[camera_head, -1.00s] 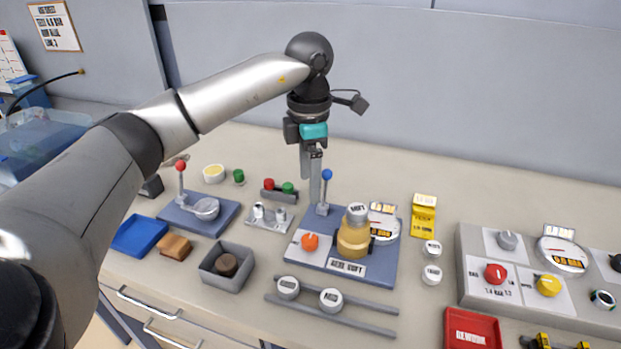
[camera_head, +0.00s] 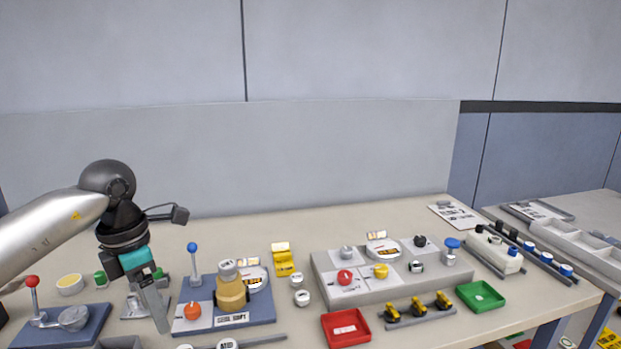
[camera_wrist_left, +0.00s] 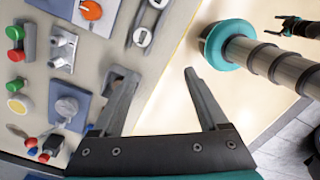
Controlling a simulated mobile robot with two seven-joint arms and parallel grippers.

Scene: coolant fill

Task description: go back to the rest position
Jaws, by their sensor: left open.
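My left gripper (camera_head: 158,310) is at the lower left of the head view, pointing down over the front of the bench. In the left wrist view its two fingers (camera_wrist_left: 165,95) are spread apart with nothing between them. The blue fill station (camera_head: 262,308) with an amber bottle (camera_head: 231,292), an orange knob (camera_head: 192,310) and a blue-topped lever (camera_head: 192,262) stands just right of the gripper. My right gripper does not show in the head view; a small dark gripper (camera_wrist_left: 290,25) at the top right of the left wrist view is too small to read.
A grey panel (camera_head: 325,275) with coloured knobs stands right of the station. A red tray (camera_head: 345,328) and a green tray (camera_head: 481,296) lie at the front. A red-topped lever unit (camera_head: 75,325) stands left of the gripper. The back of the bench is clear.

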